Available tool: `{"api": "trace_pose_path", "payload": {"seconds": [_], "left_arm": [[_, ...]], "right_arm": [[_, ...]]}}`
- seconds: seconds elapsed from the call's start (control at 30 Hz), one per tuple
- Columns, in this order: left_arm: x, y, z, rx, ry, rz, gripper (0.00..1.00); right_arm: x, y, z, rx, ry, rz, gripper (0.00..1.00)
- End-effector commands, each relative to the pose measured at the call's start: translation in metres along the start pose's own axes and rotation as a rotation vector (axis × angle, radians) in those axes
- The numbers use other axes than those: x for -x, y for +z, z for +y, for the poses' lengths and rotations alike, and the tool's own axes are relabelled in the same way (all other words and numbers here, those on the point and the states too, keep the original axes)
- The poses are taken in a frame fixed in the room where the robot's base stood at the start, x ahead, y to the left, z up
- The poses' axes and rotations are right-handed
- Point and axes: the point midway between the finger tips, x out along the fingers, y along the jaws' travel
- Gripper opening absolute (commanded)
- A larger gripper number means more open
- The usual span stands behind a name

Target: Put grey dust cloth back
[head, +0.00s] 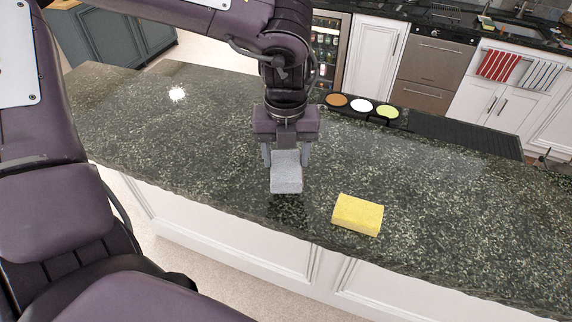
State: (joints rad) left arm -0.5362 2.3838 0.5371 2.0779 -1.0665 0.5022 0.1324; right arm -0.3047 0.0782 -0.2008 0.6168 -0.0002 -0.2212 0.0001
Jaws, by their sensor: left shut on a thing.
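My right gripper is not in view.
A yellow folded cloth or sponge (358,215) lies on the counter to the right of the grey cloth, near the front edge. A holder with three coloured discs (362,107) and a black mat (465,135) are farther back. The counter's left part is clear.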

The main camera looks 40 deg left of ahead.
Motion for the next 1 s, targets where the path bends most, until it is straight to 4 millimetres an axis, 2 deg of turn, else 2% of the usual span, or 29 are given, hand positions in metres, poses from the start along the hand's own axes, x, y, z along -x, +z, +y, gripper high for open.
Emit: {"api": "trace_pose_path", "payload": {"seconds": [0.17, 0.43, 0.8, 0.83, 1.0], "left_arm": [[-0.015, 0.0, 0.0, 0.0, 0.001, 0.002, 0.37], [-0.047, 0.0, 0.001, 0.0, 0.001, 0.002, 0.37], [-0.052, 0.0, 0.0, 0.0, 0.0, -0.001, 0.37], [-0.051, 0.0, 0.0, 0.0, 0.0, -0.001, 0.58], [-0.051, 0.0, 0.0, 0.0, 0.0, 0.0, 0.77]], "right_arm": [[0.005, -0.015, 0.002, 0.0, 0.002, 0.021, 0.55], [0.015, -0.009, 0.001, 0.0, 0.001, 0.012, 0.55], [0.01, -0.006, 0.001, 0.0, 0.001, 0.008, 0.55], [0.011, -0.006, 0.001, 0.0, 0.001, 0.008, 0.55], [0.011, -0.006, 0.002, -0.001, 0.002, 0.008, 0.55]]}}
